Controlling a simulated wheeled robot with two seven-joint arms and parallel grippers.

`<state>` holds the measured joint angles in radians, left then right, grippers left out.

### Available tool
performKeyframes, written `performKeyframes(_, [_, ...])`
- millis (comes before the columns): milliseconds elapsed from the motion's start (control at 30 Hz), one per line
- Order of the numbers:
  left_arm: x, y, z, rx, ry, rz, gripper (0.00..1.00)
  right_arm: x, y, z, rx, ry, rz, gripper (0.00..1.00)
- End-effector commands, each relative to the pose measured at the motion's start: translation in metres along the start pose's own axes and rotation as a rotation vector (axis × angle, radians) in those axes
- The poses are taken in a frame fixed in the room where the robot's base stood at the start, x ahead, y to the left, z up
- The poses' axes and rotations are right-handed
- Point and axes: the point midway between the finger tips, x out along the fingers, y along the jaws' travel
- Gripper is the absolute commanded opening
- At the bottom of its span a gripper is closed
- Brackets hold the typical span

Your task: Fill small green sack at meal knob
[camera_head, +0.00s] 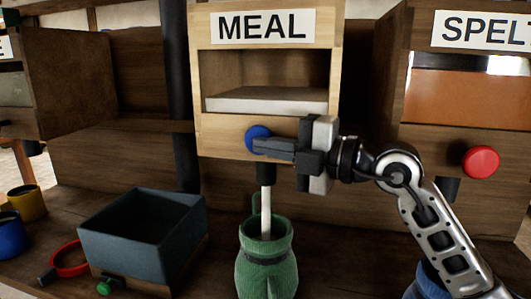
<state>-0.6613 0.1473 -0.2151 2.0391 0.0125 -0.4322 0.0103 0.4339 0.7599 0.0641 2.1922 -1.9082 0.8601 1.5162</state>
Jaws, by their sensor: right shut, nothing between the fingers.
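The meal bin (212,134) is a pale wooden box with a MEAL label and a white fill behind its window. Its blue knob (257,138) is on the lower front. My right gripper (257,146) is shut and empty, its fingertips at the knob and partly covering it. Below the bin's dark spout (264,173), a pale stream (266,212) runs down into the open mouth of the small green sack (266,262). The sack stands upright; its inside fill level is hidden. My left gripper is not in view.
Yellow (28,203) and blue (10,235) cups stand far left. The spelt bin with a red knob (481,162) is at right.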

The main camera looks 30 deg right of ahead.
Motion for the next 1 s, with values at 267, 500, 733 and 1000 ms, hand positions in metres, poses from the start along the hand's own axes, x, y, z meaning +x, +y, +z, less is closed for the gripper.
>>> performKeyframes(267, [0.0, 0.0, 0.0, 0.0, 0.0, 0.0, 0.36, 0.0, 0.001, 0.003, -0.002, -0.009, 0.002, 0.0])
performKeyframes(500, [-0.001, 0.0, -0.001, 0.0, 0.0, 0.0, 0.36, 0.0, 0.001, 0.002, -0.002, -0.008, 0.001, 0.0])
performKeyframes(733, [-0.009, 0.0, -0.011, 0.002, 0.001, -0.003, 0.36, 0.003, 0.004, -0.024, -0.001, 0.008, 0.001, 0.0])
performKeyframes(1000, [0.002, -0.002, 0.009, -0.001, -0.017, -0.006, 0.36, -0.036, -0.004, -0.036, -0.002, 0.01, -0.001, 0.0])
